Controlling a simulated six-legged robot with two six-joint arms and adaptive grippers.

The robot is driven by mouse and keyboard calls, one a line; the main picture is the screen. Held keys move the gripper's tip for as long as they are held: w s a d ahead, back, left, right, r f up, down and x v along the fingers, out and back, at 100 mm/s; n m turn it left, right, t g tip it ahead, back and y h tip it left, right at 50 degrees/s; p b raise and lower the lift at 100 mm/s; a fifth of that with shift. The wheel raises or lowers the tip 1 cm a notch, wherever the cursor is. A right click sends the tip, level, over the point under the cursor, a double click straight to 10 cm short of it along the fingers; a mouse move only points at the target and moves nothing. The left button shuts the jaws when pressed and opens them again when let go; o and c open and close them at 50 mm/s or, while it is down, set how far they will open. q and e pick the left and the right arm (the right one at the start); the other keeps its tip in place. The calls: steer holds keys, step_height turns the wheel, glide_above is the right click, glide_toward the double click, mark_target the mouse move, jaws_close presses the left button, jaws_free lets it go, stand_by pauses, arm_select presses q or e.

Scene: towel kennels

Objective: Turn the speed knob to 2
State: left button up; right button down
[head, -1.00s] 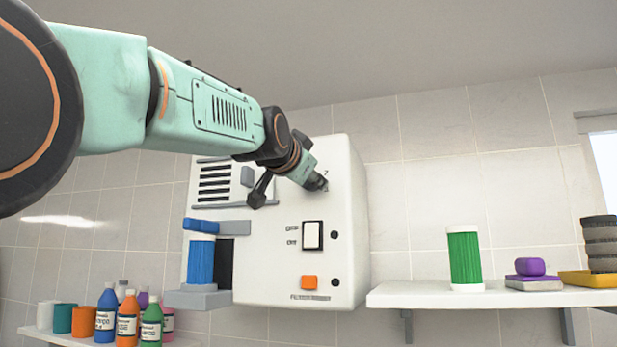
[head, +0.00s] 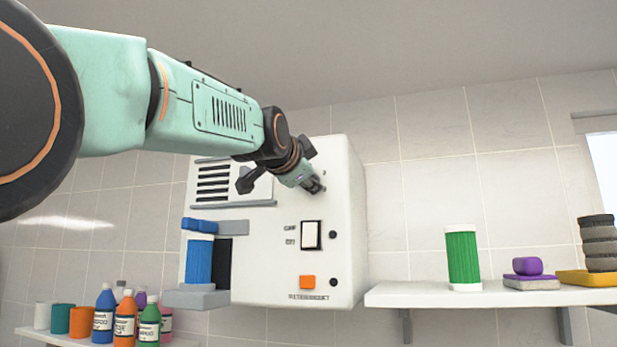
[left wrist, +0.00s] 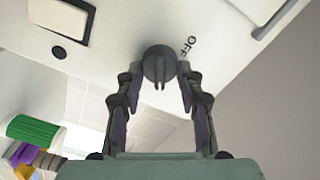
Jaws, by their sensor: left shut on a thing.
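The speed knob (left wrist: 158,64) is a round dark grey knob with a raised ridge on the front of a white wall-mounted machine (head: 262,250). In the left wrist view the printed word OFF (left wrist: 188,47) is beside it. My left gripper (left wrist: 160,82) has its two fingers on either side of the knob and is shut on it. In the head view my left gripper (head: 318,187) is at the upper right of the machine's front and hides the knob. The number 2 cannot be made out. My right gripper is not in view.
Below the gripper are a white rocker switch (head: 311,235) and an orange button (head: 307,282). A blue roll (head: 199,260) sits at the machine's left. A right shelf (head: 440,297) holds a green roll (head: 463,257). Several bottles (head: 126,320) stand at lower left.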

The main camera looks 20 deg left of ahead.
arm_select(q)
steer(key=shift+w+f, duration=0.1)
steer(key=shift+f, duration=0.25)
steer(key=o, duration=1.2)
steer(key=shift+s+r, duration=0.2)
steer(key=shift+r, duration=0.05)
steer(key=shift+c, duration=0.2)
steer(key=shift+w, duration=0.1)
steer(key=shift+r, duration=0.15)
